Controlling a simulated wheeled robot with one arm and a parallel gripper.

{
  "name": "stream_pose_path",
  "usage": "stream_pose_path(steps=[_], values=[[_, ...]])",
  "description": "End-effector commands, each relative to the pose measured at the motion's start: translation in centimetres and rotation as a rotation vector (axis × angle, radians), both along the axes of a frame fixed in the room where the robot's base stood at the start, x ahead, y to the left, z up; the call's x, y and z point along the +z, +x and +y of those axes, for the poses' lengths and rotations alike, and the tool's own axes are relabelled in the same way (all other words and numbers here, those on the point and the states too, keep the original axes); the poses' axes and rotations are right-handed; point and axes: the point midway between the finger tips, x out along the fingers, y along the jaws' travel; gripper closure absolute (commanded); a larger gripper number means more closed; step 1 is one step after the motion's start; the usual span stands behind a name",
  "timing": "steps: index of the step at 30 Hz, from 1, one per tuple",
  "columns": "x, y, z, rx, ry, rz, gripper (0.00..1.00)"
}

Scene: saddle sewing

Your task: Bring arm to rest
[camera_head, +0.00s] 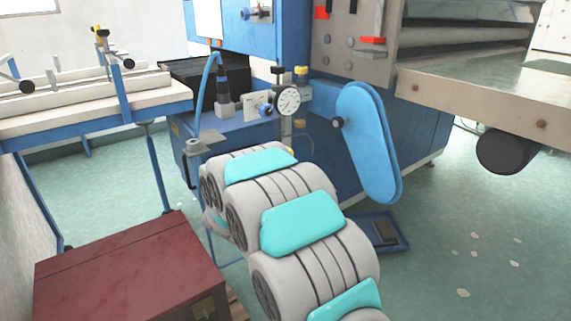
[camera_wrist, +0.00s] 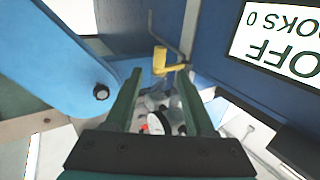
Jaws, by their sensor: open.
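My gripper (camera_wrist: 159,76) shows in the wrist view with its two dark green fingers spread apart and nothing held between them. Beyond the gap are a yellow handle (camera_wrist: 160,62) and a partly hidden pale part with red and white bits. In the head view my white arm with teal pads reaches from the bottom edge up toward the blue machine (camera_head: 335,160). The gripper itself is hidden there behind the arm.
A blue lever cover (camera_head: 370,140) hangs close right of my arm; it also shows in the wrist view (camera_wrist: 60,65). A round dial gauge (camera_head: 288,101) stands just beyond the arm. A dark red box (camera_head: 130,265) sits lower left. Open floor (camera_head: 460,235) lies right.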

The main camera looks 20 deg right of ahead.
Motion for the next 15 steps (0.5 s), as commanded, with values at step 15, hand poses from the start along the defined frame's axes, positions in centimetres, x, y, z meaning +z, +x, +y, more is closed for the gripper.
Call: stream_pose_path(steps=[15], values=[[-0.04, -1.04, 0.96, 0.000, -0.001, 0.001, 0.46]])
